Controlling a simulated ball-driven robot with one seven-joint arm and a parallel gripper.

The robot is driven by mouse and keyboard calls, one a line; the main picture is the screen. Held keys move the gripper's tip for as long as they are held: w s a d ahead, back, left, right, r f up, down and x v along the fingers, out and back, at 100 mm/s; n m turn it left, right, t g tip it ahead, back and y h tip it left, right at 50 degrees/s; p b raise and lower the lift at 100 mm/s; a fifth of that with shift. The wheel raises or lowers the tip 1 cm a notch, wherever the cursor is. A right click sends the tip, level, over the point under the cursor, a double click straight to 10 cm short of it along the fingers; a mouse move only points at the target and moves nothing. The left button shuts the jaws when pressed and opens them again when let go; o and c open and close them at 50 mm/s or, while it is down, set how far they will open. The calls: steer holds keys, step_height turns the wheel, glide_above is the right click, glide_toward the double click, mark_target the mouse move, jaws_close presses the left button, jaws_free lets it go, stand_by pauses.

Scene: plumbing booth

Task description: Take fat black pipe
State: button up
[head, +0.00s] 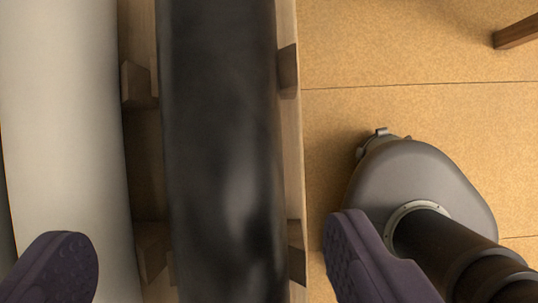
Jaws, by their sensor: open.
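The fat black pipe (222,140) runs from the top to the bottom of the head view, left of the middle. It lies in a wooden rack (292,130) with notched supports on both sides. My gripper (212,250) is open, with one purple finger at the lower left and the other at the lower right. In the picture the pipe passes between the two fingers, and neither visibly grips it. I cannot tell how far above the pipe the fingers are. The pipe's ends are out of view.
A thick pale pipe (62,130) lies alongside on the left, behind my left finger. On the right, a grey rounded housing with a dark hose (415,185) stands over the tan floor (400,50). A brown wooden piece (515,33) shows at the top right.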

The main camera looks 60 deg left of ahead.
mark_target(228, 210)
steer(key=x, duration=0.1)
steer(key=b+x, duration=0.1)
steer(key=x, duration=0.1)
steer(key=b+x, duration=0.1)
steer(key=shift+s+d+f, duration=0.15)
steer(key=shift+d+f, duration=0.1)
steer(key=shift+d, duration=0.25)
steer(key=shift+w+d+f, duration=0.15)
steer(key=shift+w+f, duration=0.1)
steer(key=shift+f, duration=0.15)
steer(key=shift+r, duration=0.1)
steer(key=c, duration=1.1)
steer(key=shift+c, duration=0.2)
steer(key=shift+r, duration=0.1)
